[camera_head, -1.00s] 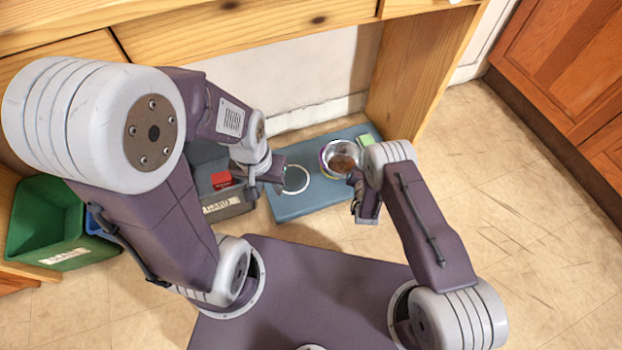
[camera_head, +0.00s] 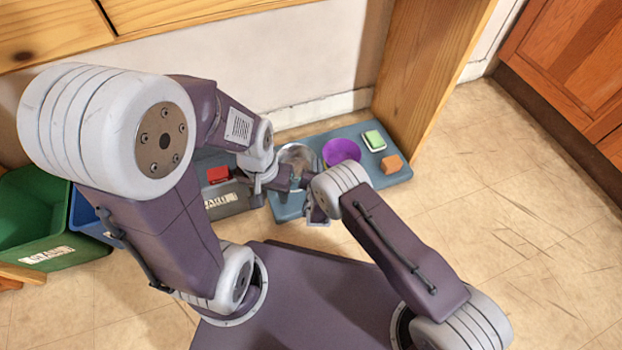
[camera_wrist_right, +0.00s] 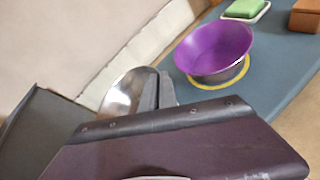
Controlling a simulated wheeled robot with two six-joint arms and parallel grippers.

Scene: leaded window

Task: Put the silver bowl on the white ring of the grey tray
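The silver bowl (camera_head: 297,154) is over the left part of the grey tray (camera_head: 287,212) in the head view. My right gripper (camera_head: 303,180) is at its near side. In the right wrist view the fingers (camera_wrist_right: 157,88) are close together at the rim of the silver bowl (camera_wrist_right: 122,92), apparently pinching it. Whether the bowl touches the tray is unclear. The white ring is hidden now behind the bowl and grippers. My left gripper (camera_head: 278,182) is just left of the right one, near the tray's left side; its fingers are too small and overlapped to judge.
A purple bowl (camera_head: 341,151) stands on the tray, over a yellow ring (camera_wrist_right: 222,83) in the wrist view. A green sponge (camera_head: 374,139) and an orange-brown block (camera_head: 391,164) are to its right. Green (camera_head: 40,215) and grey (camera_head: 228,205) bins stand left. Wooden furniture (camera_head: 425,75) rises behind.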

